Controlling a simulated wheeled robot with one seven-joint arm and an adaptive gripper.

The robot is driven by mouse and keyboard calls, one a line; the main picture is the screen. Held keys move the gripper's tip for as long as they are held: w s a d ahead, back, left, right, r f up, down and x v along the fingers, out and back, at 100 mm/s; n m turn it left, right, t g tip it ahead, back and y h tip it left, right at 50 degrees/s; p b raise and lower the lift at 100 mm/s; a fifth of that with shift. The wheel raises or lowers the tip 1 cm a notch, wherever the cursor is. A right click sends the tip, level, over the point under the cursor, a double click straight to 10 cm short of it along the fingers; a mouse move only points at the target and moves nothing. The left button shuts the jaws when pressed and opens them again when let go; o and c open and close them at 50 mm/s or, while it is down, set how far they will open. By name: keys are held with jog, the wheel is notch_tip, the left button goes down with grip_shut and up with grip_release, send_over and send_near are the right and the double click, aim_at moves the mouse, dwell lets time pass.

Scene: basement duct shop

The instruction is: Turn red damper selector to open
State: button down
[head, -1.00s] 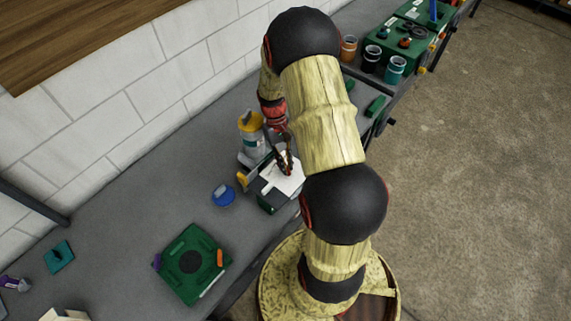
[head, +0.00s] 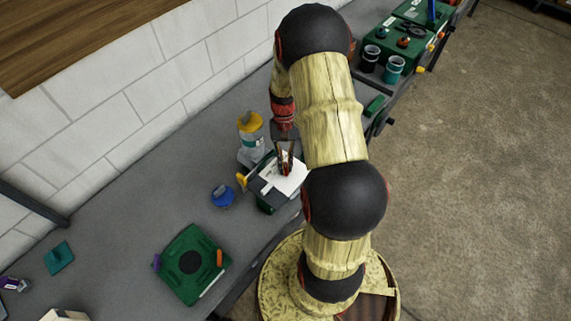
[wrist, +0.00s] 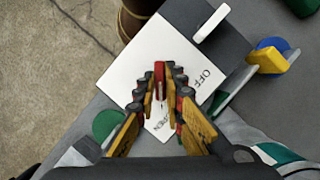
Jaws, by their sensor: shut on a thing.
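The red damper selector (wrist: 160,82) stands on a white plate (wrist: 128,72) marked OFF on the right and OPEN lower down in the wrist view. My gripper (wrist: 160,84) is shut on the red selector, one finger on each side. The selector runs roughly up and down in the wrist view; its pointing end is hard to tell, and the fingers hide its lower part. In the head view my gripper (head: 286,170) points down onto the white plate (head: 292,184), and the selector is too small to make out clearly.
A yellow-topped grey canister (head: 250,135) stands close behind the plate. A blue round object (head: 222,196) and a green box (head: 185,265) sit on the grey bench. Bench between them is clear.

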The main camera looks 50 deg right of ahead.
jog(key=c, duration=2)
grip_release()
jog(key=shift+o, duration=0.6)
jog(key=v, duration=1.2)
jog(key=shift+d, duration=0.1)
